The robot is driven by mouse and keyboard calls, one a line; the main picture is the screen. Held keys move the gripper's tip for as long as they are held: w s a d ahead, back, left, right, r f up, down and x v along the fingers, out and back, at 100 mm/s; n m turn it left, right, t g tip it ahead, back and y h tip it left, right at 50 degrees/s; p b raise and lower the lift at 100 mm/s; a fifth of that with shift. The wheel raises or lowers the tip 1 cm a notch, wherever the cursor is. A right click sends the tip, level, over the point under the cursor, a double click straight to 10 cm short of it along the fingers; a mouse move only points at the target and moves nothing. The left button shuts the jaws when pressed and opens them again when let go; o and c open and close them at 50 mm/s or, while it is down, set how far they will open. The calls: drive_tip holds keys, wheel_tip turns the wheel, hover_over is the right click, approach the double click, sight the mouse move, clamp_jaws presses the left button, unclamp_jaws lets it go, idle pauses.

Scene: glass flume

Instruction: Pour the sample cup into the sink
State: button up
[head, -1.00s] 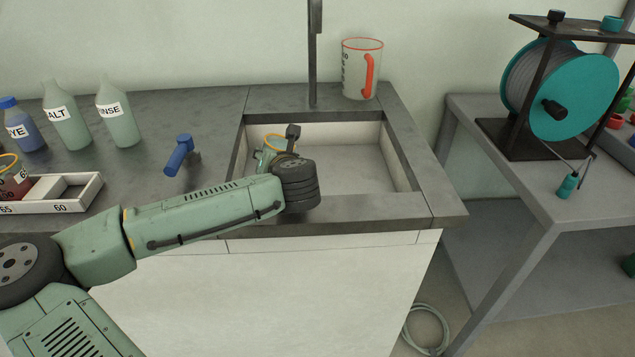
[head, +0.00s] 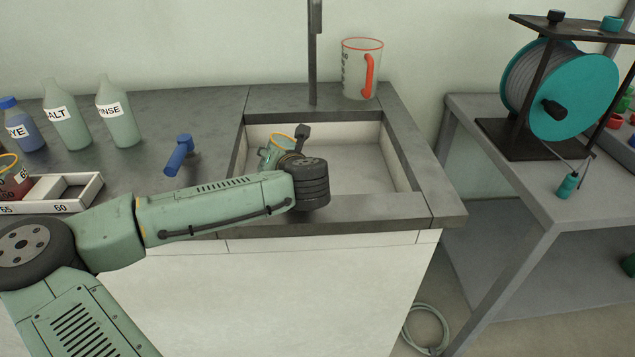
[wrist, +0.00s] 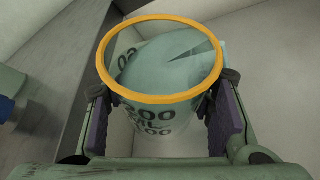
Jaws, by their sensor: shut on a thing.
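The sample cup, a clear cup with a yellow-orange rim and dark volume marks, fills the middle of the wrist view (wrist: 150,118). In the head view its rim (head: 281,135) shows over the left part of the sink (head: 365,172). My gripper (wrist: 162,95) is shut on the cup, with one dark finger pad at each side. The cup's mouth faces the wrist camera, and the cup looks tilted in the head view. I cannot tell how much liquid is inside. My wrist hides part of the gripper and cup in the head view.
A clear jug with a red handle (head: 361,70) stands behind the sink, beside a dark upright pipe (head: 313,60). Several bottles and a white tray (head: 85,195) are farther left. The sink's right side is empty.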

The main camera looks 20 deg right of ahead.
sight(279, 141)
drive_tip(key=shift+d+m+y, duration=0.5)
drive_tip(key=shift+d, duration=0.15)
idle(0.8)
drive_tip(key=shift+d+r+m+y+p, duration=0.15)
drive_tip(key=shift+r+m+y+p, duration=0.2)
drive_tip(key=shift+r+m, duration=0.3)
idle(1.0)
drive_tip(key=shift+f+m+t+y+b, duration=0.1)
drive_tip(key=shift+m+t+y+b, duration=0.2)
drive_tip(key=shift+m+y+b, duration=0.2)
idle(1.1)
drive_tip(key=shift+s+d+r+m+t+y, duration=0.1)
drive_tip(key=shift+r+m+t+y, duration=0.35)
drive_tip(key=shift+r+m, duration=0.65)
idle(2.2)
